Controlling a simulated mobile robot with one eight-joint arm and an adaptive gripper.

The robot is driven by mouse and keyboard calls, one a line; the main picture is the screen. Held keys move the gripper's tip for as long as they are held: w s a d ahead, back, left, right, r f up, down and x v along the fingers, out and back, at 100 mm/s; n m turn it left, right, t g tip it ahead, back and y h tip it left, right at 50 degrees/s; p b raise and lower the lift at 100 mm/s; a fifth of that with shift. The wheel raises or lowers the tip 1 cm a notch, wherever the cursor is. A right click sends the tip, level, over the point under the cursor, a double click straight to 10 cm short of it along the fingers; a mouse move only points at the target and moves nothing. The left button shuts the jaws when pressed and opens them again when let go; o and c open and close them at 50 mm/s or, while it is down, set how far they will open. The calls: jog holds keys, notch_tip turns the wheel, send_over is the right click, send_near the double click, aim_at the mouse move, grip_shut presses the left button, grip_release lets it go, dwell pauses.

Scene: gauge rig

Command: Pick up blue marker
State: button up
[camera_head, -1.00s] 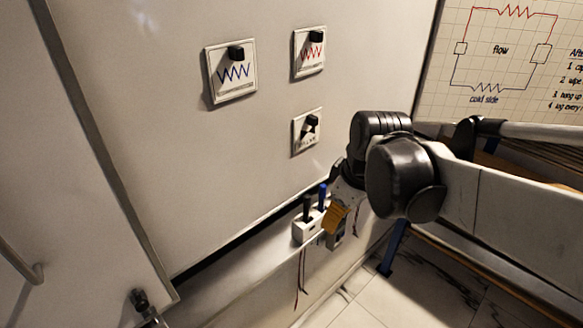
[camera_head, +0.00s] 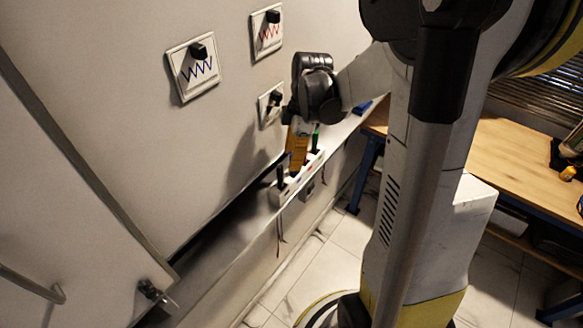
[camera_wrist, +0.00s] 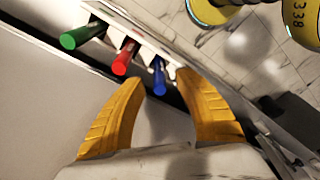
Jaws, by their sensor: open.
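The blue marker (camera_wrist: 160,76) stands in the white holder (camera_wrist: 150,38) in the wrist view, at the right end of the row shown. My gripper (camera_wrist: 161,78) is open, with its yellow fingers to the left and right of the blue marker's end. I cannot tell whether either finger touches it.
A red marker (camera_wrist: 125,57) and a green marker (camera_wrist: 82,35) stand left of the blue one. The white wall panel (camera_head: 225,130) is close beside my gripper. A wooden bench (camera_head: 525,165) is at right.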

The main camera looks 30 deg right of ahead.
jog(key=f, duration=0.4)
jog(key=shift+w+a, duration=0.2)
jog(key=shift+a, duration=0.15)
jog(key=shift+r, duration=0.1)
grip_shut()
jog(key=shift+r, duration=0.1)
